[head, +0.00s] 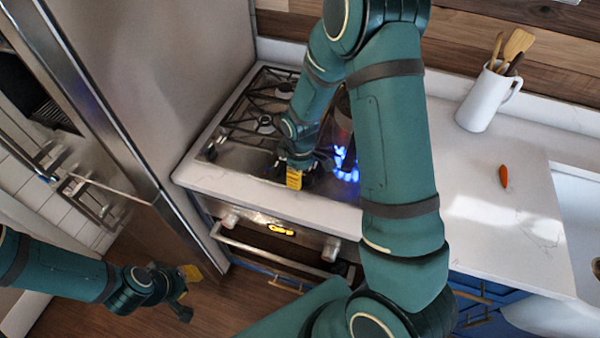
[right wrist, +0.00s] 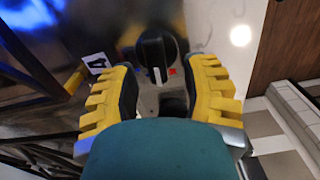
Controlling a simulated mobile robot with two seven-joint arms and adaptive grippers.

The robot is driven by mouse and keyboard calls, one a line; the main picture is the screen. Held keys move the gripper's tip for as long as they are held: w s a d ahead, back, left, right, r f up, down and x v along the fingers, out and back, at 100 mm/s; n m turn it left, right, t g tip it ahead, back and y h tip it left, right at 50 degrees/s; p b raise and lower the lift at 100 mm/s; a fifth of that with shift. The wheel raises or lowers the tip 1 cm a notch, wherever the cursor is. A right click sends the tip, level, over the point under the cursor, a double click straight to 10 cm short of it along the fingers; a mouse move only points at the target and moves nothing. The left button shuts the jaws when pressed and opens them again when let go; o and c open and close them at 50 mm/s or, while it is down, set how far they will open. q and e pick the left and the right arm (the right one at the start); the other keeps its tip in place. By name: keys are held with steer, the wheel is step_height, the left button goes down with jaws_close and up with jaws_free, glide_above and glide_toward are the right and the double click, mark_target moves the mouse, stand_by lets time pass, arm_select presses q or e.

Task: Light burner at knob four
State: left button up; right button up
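The black knob (right wrist: 157,50) with a white pointer line shows in the right wrist view, beside a label reading 4 (right wrist: 96,63) and a small red mark. My right gripper (right wrist: 157,88) is open, its yellow fingers on either side of the space just before the knob. I cannot tell whether they touch it. In the head view the right gripper (head: 294,178) is over the front of the gas cooktop (head: 222,151). Blue flames (head: 345,165) burn at the cooktop's right, partly hidden by my right arm. My left gripper (head: 183,290) is open and empty, low above the floor.
A metal pot (head: 341,112) is partly hidden behind my right arm. A white utensil jug (head: 487,98) and a carrot (head: 503,176) are on the counter at right. The oven (head: 270,238) is below the cooktop, and a tall steel fridge (head: 165,80) stands at left.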

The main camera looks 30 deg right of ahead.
steer(key=shift+r, duration=0.1)
step_height(320, 180, up, 12)
stand_by(0.5)
steer(key=shift+s+f, duration=0.1)
steer(key=shift+f, duration=0.1)
stand_by(0.3)
